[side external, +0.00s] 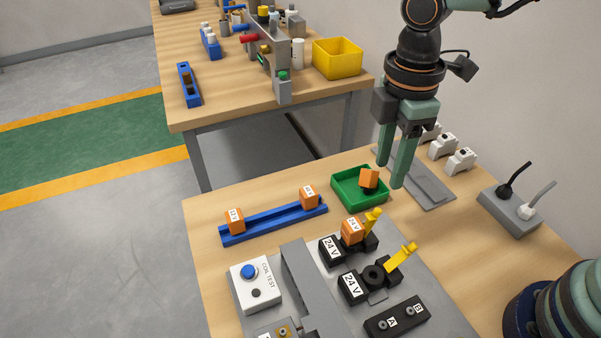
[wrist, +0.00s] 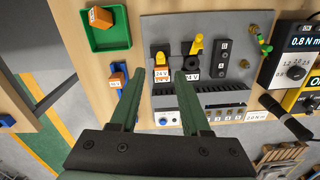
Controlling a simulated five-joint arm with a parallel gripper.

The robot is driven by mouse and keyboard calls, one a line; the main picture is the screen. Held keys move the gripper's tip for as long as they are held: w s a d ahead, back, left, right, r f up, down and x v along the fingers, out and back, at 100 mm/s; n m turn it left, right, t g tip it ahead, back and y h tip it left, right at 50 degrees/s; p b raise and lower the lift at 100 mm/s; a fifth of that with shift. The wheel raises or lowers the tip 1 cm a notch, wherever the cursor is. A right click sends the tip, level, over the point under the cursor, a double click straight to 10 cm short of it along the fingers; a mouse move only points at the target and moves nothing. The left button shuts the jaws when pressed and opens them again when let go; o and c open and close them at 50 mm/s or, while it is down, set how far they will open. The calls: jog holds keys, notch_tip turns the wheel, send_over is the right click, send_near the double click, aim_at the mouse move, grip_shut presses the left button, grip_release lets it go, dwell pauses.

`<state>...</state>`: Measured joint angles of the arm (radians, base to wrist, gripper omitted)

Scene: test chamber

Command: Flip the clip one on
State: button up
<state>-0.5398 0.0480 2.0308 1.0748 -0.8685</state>
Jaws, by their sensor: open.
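Two black sockets labelled 24 V stand on the grey panel, each with a yellow clip. The left socket (side external: 333,250) holds an orange block (side external: 352,232), and its yellow clip (side external: 373,219) stands up behind the block. The right socket (side external: 354,290) shows a round black top without a block, and its yellow clip (side external: 403,256) leans up and back. Both clips also show in the wrist view, one upper (wrist: 197,44) and one lower (wrist: 161,58). I cannot tell which is clip one. My gripper (side external: 391,175) is open and empty, above the table behind the sockets, apart from both clips.
A green tray (side external: 345,203) with an orange block stands left of my gripper. A blue rail (side external: 265,224) carries two orange blocks. A white COIL TEST box (side external: 250,288) and a black A/B block (side external: 397,317) flank the sockets. White parts line the wall.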

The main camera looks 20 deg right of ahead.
aim_at(378, 210)
notch_tip(378, 210, down, 9)
jog(key=shift+s+f, duration=0.1)
dwell(0.4)
grip_shut()
